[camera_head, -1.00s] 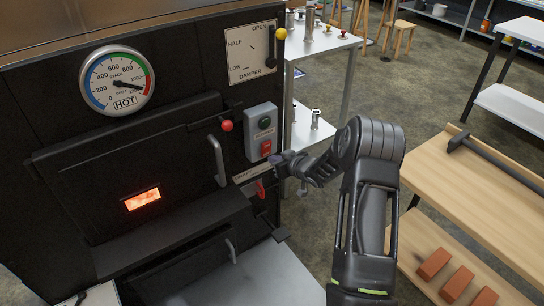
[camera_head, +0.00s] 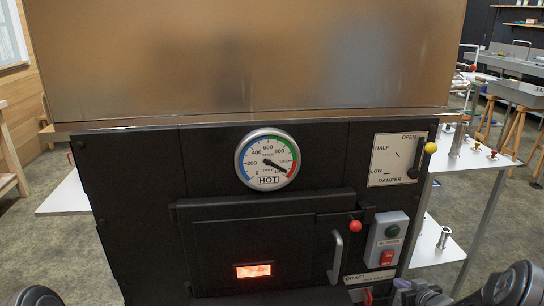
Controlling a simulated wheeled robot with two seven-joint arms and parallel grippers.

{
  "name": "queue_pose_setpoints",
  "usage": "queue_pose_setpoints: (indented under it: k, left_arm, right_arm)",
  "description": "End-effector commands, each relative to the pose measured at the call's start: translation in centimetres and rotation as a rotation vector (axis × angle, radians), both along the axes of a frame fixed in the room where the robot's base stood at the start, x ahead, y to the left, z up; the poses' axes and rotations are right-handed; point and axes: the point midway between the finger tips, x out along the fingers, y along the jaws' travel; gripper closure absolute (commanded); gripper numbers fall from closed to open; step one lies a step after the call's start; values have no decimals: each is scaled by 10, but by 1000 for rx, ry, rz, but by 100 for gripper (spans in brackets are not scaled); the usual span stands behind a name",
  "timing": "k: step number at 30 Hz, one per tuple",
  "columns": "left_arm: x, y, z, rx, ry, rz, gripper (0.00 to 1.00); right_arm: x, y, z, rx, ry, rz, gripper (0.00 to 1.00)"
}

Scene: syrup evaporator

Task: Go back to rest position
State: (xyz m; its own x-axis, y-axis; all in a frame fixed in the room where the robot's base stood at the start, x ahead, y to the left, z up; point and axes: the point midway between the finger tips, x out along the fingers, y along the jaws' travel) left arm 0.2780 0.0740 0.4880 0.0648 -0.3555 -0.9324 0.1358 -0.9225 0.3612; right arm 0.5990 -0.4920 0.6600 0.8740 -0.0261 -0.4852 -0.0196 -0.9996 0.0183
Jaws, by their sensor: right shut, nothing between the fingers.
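My right gripper (camera_head: 408,290) shows at the bottom right edge, in front of the lower right of the black evaporator front (camera_head: 125,215). It is shut and holds nothing that I can see; its lower part is cut off by the frame. My right arm's dark rounded link is beside it in the corner. A dark link of my left arm shows at the bottom left corner; the left gripper is out of the picture.
The firebox door (camera_head: 225,236) is shut, with a glowing window (camera_head: 254,271). The stack gauge (camera_head: 267,160) needle points into red. A switch box (camera_head: 385,240) has green and red buttons. A metal side table (camera_head: 480,160) stands right.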

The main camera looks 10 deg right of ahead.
Motion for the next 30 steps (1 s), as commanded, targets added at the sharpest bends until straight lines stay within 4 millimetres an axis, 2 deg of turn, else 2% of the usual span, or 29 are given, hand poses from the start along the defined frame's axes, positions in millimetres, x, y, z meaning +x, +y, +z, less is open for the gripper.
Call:
queue_pose_setpoints:
  k: [2, 4, 5, 7, 8, 11, 15, 18, 21, 24, 26, 27, 30]
  left_arm:
    - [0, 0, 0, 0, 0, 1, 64]
    - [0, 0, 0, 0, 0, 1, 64]
    - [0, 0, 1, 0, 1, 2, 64]
    - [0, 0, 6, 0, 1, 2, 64]
    - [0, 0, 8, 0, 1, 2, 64]
    - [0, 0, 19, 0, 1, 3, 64]
    - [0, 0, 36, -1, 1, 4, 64]
    - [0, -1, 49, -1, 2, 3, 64]
    - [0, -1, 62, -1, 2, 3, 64]
    - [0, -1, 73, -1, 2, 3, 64]
    - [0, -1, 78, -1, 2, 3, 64]
    - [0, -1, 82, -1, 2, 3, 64]
    - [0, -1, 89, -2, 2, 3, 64]
  right_arm:
    - [-6, -3, -8, 4, 25, -32, 100]
    - [-19, 4, -26, 38, 72, -78, 100]
    - [-26, 11, -36, 60, 97, -96, 100]
    - [-41, 38, -57, 120, 166, -127, 100]
    - [-48, 53, -66, 148, 200, -138, 100]
    - [-78, 115, -94, 245, 330, -153, 100]
    - [-136, 214, -118, 364, 536, -141, 100]
    - [-187, 280, -121, 423, 689, -116, 100]
    - [-240, 335, -116, 458, 831, -85, 100]
    - [-285, 375, -104, 471, 938, -47, 100]
    - [-304, 392, -97, 469, 981, -20, 100]
    - [-313, 401, -93, 464, 998, 4, 100]
    - [-322, 417, -85, 445, 1017, 57, 100]
